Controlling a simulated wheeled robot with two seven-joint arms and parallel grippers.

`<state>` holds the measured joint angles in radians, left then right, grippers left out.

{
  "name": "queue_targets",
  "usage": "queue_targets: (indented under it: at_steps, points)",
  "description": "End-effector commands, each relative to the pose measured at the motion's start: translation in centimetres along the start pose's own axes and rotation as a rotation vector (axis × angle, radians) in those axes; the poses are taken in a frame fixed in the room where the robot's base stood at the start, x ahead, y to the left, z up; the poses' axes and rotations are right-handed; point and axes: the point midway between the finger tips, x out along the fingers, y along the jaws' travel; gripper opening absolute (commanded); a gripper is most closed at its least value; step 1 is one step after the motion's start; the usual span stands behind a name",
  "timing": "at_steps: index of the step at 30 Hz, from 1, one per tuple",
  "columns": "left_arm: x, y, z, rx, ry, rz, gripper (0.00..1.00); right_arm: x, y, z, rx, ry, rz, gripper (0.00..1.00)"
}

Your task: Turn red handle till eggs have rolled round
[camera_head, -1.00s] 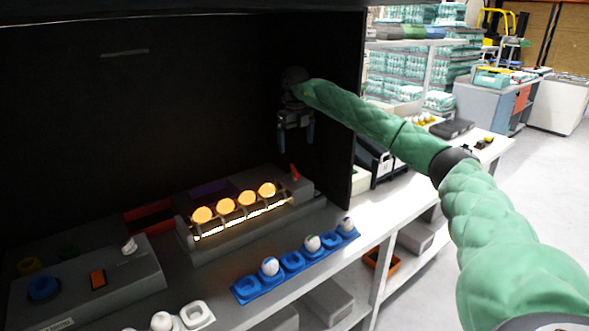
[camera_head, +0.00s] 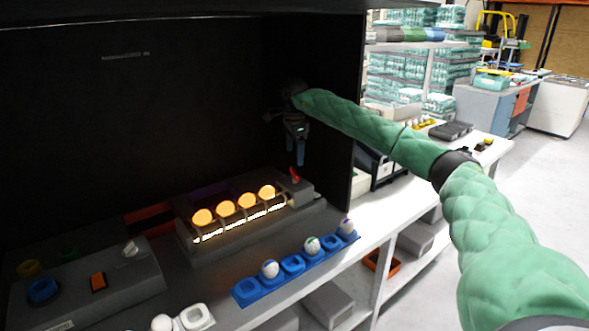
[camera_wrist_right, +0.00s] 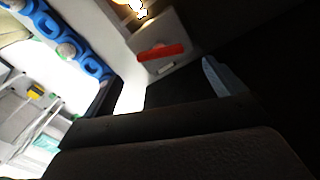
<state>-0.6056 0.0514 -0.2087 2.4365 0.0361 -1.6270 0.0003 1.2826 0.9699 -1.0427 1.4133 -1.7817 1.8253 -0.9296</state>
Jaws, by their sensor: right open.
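The red handle (camera_head: 295,175) stands at the right end of the grey lamp box (camera_head: 190,238). Several glowing orange eggs (camera_head: 226,207) sit in a row on the box above a bright strip. My right gripper (camera_head: 297,158) hangs just above the red handle, pointing down, open and empty. My left gripper is not in view.
A blue tray (camera_head: 247,291) with several pale eggs lies in front of the box. A control panel (camera_head: 125,285) with buttons stands at left. A dark wall (camera_head: 340,150) rises right of the gripper.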

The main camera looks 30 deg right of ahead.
Motion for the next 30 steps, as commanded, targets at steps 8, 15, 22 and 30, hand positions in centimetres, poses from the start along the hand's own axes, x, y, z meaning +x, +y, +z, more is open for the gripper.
queue_targets:
  at_steps: [8, 15, 22, 30]
  points:
    - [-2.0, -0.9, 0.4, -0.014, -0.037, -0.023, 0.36, 3.9, 0.1, -0.1, 0.002, 0.002, 0.003, 0.95]
    - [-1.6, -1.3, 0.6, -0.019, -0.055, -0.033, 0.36, 6.3, 0.0, 0.0, 0.003, 0.000, 0.001, 0.95]
    - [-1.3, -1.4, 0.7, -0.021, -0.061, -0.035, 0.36, 6.9, 0.0, 0.0, 0.003, 0.000, 0.000, 0.95]
    - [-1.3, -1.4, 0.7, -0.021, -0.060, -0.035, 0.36, 6.9, 0.0, 0.0, 0.003, 0.000, 0.000, 0.69]
